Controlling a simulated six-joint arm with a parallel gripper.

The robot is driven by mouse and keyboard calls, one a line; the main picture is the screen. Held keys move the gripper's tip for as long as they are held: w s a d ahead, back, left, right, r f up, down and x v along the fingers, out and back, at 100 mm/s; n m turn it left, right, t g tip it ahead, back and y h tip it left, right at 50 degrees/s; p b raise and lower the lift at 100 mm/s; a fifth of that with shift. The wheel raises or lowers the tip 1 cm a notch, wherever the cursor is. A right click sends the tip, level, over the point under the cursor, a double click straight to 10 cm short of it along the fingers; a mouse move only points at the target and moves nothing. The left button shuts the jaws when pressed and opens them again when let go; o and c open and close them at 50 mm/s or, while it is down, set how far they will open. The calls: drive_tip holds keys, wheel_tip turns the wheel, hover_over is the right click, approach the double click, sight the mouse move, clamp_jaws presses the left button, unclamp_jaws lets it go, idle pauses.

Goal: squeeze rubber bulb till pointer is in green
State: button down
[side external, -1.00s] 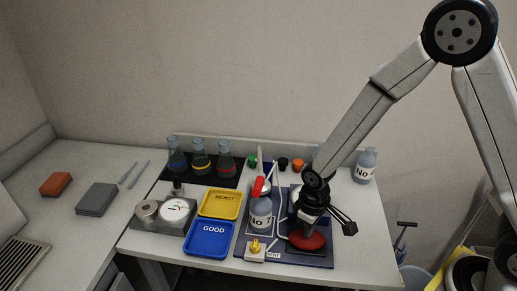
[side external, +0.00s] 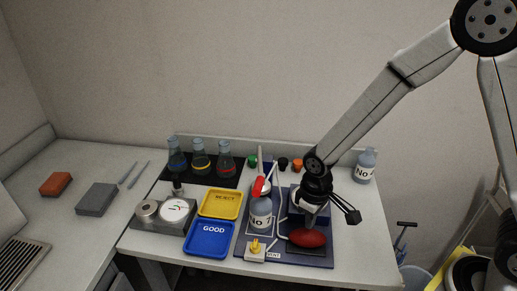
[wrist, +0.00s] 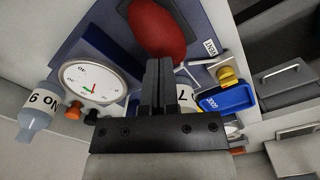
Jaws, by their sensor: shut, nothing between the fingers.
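The red rubber bulb (side external: 308,238) lies on the blue-grey board at the front right. It also shows at the top of the wrist view (wrist: 157,30). My gripper (side external: 312,217) is above and behind the bulb in the side view. In the wrist view its two fingers (wrist: 157,75) are together with nothing between them, pointing toward the bulb's near end. The round white gauge (wrist: 90,84) is left of the fingers in the wrist view, with a small green mark near its lower middle. Its pointer is too small to read against the green. My wrist hides the gauge in the side view.
Bottle No 7 (side external: 261,212) and a yellow-knobbed vent valve (side external: 255,249) stand left of the bulb. A blue GOOD tray (side external: 208,239) and a yellow REJECT tray (side external: 220,204) lie farther left. Another bottle (side external: 366,165) stands at the back right.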

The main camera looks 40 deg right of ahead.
wheel_tip(320, 180, up, 6)
idle(1.0)
drive_tip(key=s+d+r+m+t, duration=0.1)
drive_tip(key=s+d+m+t, duration=0.1)
drive_tip(key=s+d, duration=0.4)
drive_tip(key=shift+d+m+t, duration=0.3)
drive_tip(key=shift+d+m, duration=0.2)
drive_tip(key=shift+d, duration=0.4)
idle(5.2)
